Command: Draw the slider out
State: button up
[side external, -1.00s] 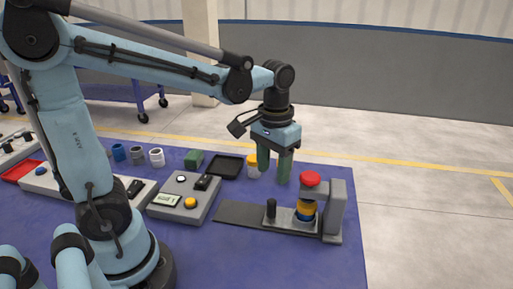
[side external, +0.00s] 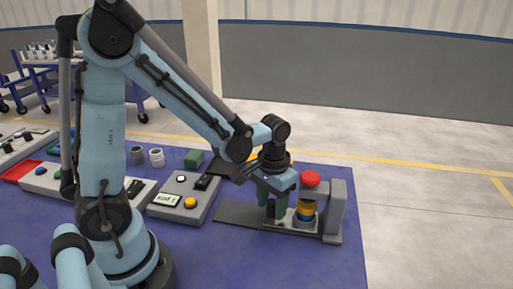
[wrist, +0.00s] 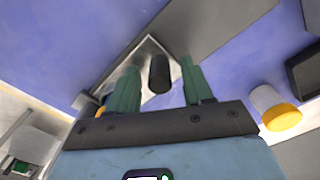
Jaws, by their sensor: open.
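The slider's black upright handle (wrist: 159,74) stands between my two green fingers in the wrist view, with gaps visible on both sides. It rises from a pale metal slider plate (wrist: 149,45). My gripper (side external: 272,209) is open, pointing down at the left end of the grey press-like fixture (side external: 337,208). In the side view the fingers largely hide the handle. A blue and orange piece (side external: 306,210) sits on the slider under the fixture's red-topped head (side external: 310,178).
A dark grey base strip (side external: 236,213) extends left of the slider and looks clear. A control box (side external: 184,197) stands farther left, with a green block (side external: 194,158) behind it. A white jar with a yellow lid (wrist: 281,117) and a black tray (wrist: 305,72) are near my gripper.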

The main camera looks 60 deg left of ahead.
grip_shut()
dwell(0.3)
jog(key=s+a, duration=0.8)
jog(key=shift+s+a, duration=0.1)
jog(key=shift+a, duration=0.05)
grip_release()
dwell(0.4)
notch_tip(320, 180, up, 12)
dwell(0.8)
